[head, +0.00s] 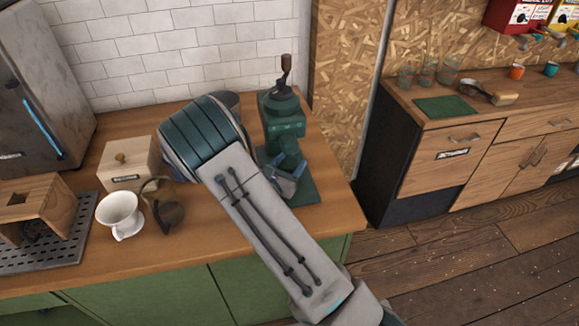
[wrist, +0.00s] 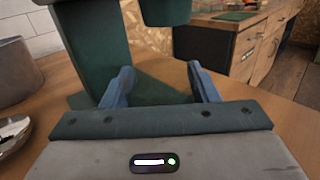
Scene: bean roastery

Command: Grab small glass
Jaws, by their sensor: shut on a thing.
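My gripper (head: 291,166) is at the green grinder (head: 285,125), low over its green base plate (head: 303,192). Its blue fingers stand apart on either side of a space below the grinder's spout. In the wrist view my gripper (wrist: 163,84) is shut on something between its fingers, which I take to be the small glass. I cannot make out its clear outline against the green plate. Several other clear glasses stand on the far right counter, one of them at its left end (head: 405,76).
A white cup (head: 120,215), a brown-grey pitcher (head: 163,207) and a wooden box (head: 130,163) stand left of my arm. A grey metal container (wrist: 18,72) is left of the grinder column. A green mat (head: 444,107) lies on the far counter. Open floor lies between the counters.

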